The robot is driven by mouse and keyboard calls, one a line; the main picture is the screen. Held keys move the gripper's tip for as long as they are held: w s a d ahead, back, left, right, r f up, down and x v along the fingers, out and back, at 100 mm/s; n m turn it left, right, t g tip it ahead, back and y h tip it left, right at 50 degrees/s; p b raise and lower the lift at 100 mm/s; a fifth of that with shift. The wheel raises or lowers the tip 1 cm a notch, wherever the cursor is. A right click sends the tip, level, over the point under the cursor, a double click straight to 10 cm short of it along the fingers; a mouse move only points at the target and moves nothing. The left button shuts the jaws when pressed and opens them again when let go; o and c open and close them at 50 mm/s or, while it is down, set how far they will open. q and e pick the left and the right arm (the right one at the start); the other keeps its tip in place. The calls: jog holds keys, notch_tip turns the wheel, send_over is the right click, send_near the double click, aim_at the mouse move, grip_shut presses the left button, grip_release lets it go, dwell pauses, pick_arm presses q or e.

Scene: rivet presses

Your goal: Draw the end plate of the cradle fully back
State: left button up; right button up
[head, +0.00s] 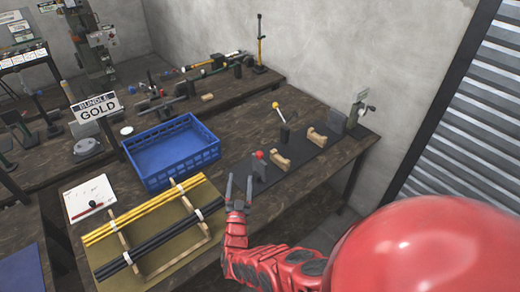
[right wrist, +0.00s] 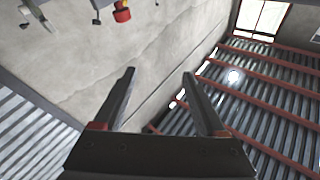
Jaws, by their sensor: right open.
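The cradle is a long dark base (head: 305,160) on the right part of the bench, with two wooden saddles, the near one (head: 280,160) and the far one (head: 317,136). At its near end stands a grey plate or block with a red knob (head: 259,155). At its far end is a grey upright block (head: 336,120) beside a crank fixture (head: 360,108). Which of these is the end plate is unclear. My right gripper (head: 238,184) is open and empty, left of the red-knobbed block and apart from it. In the right wrist view the open fingers (right wrist: 160,85) face wall and shutter.
A blue crate (head: 172,176) stands left of the gripper. Yellow rods (head: 140,212) and black rods (head: 150,243) lie on a wooden rack at the front. A yellow-knobbed lever (head: 280,115) rises behind the cradle. A sign (head: 97,107) reads BUNDLE GOLD.

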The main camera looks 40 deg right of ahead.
jog(key=d+f+n+g, duration=0.1)
jog(key=d+f+g, duration=0.1)
jog(key=d, duration=0.1)
jog(key=n+g+y+b, duration=0.1)
jog(key=b, duration=1)
send_near(260, 152)
jog(key=w+d, duration=0.2)
jog(key=w+d+f, duration=0.1)
jog(key=w+d, duration=0.1)
jog(key=shift+w+f, duration=0.15)
jog(key=shift+w, duration=0.2)
jog(key=w, duration=0.1)
jog(key=w+d+b, duration=0.1)
jog(key=d, duration=0.1)
jog(key=shift+w+d+r+y, duration=0.2)
jog(key=shift+w+r+y, duration=0.1)
jog(key=shift+w, duration=0.1)
jog(key=shift+w+d, duration=0.2)
jog(key=shift+w, duration=0.1)
jog(key=shift+b+x, duration=0.35)
jog(key=shift+x, duration=0.55)
jog(key=shift+r, duration=0.15)
grip_shut()
